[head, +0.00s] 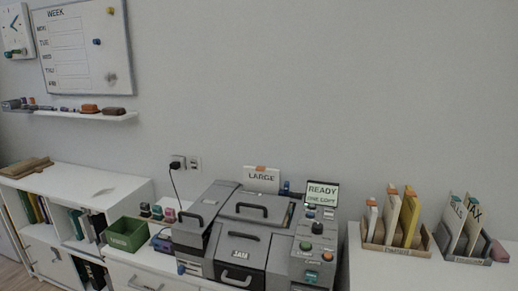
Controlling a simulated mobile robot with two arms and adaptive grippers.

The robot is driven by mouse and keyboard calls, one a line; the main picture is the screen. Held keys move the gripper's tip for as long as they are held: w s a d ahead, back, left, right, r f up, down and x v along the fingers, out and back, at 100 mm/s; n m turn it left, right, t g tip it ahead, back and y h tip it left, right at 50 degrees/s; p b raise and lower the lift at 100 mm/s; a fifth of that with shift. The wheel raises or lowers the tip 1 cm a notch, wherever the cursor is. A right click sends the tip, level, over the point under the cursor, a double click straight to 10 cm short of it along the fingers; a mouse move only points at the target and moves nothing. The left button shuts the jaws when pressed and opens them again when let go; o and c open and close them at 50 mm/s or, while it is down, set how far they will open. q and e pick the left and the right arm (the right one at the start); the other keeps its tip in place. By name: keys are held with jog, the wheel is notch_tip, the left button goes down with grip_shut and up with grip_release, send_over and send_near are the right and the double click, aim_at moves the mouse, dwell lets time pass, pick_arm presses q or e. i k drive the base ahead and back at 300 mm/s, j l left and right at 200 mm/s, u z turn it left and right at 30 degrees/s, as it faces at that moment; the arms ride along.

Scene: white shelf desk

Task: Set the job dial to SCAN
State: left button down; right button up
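A grey copier (238,236) with black handles stands on the white desk, low in the middle of the head view. Its control panel (315,243) is on the right side. A dark round knob (317,227) sits at the top of the panel, with a green round control (305,246) and an orange one (327,256) below it. A green button (311,277) is lower down. The labels are too small to read, so I cannot tell which control is the job dial or where it points. A small screen (322,194) reads "READY ONE COPY". Neither gripper is in view.
A green bin (127,234) and small stamp-like items (157,211) stand left of the copier. Wooden holders with upright folders (396,217) (463,230) stand to the right. A black cord (173,182) runs from the wall socket. The wall space above the copier is clear.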

aim_at(317, 228)
jog(key=j+z, duration=0.2)
jog(key=j, duration=0.2)
jog(key=k+j+z, duration=0.15)
jog(key=j, duration=0.3)
jog(key=j+z, duration=0.2)
jog(key=j, duration=0.2)
